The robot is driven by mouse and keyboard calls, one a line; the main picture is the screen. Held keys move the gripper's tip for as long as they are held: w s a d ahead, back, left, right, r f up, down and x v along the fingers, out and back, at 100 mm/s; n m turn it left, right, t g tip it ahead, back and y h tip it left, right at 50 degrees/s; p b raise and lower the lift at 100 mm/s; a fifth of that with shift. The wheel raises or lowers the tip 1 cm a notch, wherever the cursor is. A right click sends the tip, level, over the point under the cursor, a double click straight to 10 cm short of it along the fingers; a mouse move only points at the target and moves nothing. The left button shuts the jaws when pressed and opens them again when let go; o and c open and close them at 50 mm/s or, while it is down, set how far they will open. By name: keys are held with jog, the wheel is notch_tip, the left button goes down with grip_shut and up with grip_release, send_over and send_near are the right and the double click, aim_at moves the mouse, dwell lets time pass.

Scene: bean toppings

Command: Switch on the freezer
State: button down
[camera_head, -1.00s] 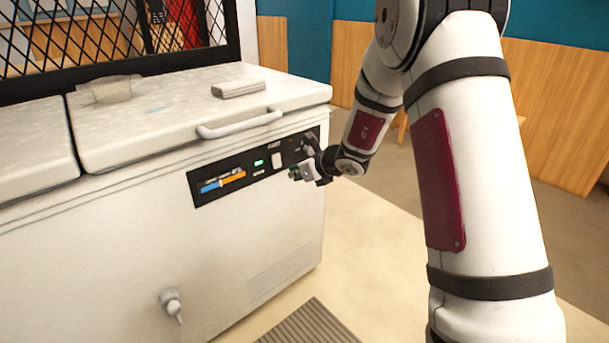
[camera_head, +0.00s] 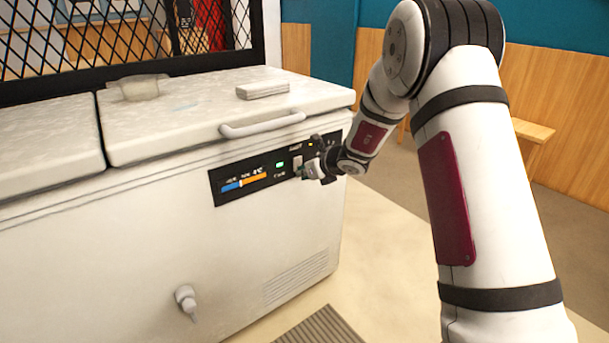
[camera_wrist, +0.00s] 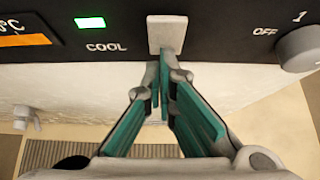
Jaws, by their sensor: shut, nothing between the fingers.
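The freezer (camera_head: 120,245) is a white chest with a black control panel (camera_head: 228,196) on its front. A green light (camera_head: 280,165) glows on the panel, and in the wrist view it (camera_wrist: 89,23) sits above the word COOL. A white rectangular switch plate (camera_wrist: 168,33) is right of it. A round grey knob (camera_wrist: 302,48) is farther right, beside the marks OFF and 1. My gripper (camera_wrist: 169,62) is shut and empty, its tips at the lower edge of the switch plate; contact is unclear. In the head view my gripper (camera_head: 304,172) is at the panel's right part and hides some of it.
A handle (camera_head: 262,125) juts from the lid above the panel. A small grey block (camera_head: 262,90) lies on the lid. A drain tap (camera_head: 186,298) sticks out low on the front. A ribbed mat (camera_head: 322,328) lies on the floor; floor right of the freezer is clear.

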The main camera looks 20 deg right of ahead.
jog(key=shift+r, duration=0.1)
jog(key=shift+r+p, duration=0.7)
jog(key=shift+r, duration=0.05)
